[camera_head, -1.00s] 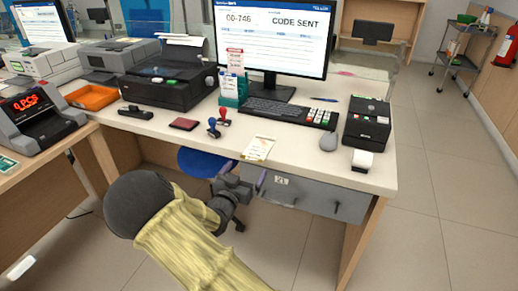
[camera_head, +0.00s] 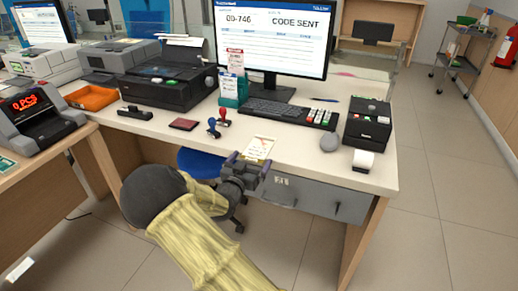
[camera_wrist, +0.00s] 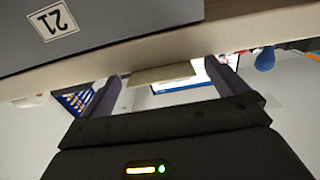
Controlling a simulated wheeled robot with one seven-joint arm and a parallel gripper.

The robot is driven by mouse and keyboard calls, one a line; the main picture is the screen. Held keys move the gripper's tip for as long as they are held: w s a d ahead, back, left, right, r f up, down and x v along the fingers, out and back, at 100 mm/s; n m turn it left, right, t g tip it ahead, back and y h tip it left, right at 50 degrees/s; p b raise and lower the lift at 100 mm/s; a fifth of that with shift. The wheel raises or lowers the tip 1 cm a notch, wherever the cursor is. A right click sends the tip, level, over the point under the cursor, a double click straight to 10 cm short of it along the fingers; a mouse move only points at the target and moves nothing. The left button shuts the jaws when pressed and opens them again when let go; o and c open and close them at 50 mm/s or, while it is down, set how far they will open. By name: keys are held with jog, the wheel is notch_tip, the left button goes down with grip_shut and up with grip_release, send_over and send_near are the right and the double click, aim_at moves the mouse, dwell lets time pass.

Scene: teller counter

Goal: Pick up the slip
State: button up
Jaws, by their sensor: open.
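The slip (camera_head: 259,147) is a small pale paper with print and a tan edge, lying at the front edge of the white counter (camera_head: 300,165). In the wrist view a tan strip that looks like the slip (camera_wrist: 160,75) sticks out past the counter edge, between the two fingers. My gripper (camera_head: 249,161) is open just in front of that edge, its fingers pointing toward the slip. Nothing is held. In the wrist view my gripper (camera_wrist: 163,72) has a finger on each side of the strip, apart from it. The slip's near end is partly hidden in the head view.
A grey drawer unit (camera_head: 325,198) labelled 21 sits under the counter, close to my gripper. Two stamps (camera_head: 218,122) and a dark red pad (camera_head: 183,125) lie left of the slip. A keyboard (camera_head: 280,112) is behind.

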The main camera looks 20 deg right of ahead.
jog(key=c, duration=1)
jog(key=shift+c, duration=0.2)
jog(key=shift+r, duration=0.1)
notch_tip(320, 180, up, 10)
jog(key=p, duration=0.2)
jog(key=shift+p, duration=0.3)
jog(key=shift+o, duration=1.4)
jog(key=shift+c, duration=0.7)
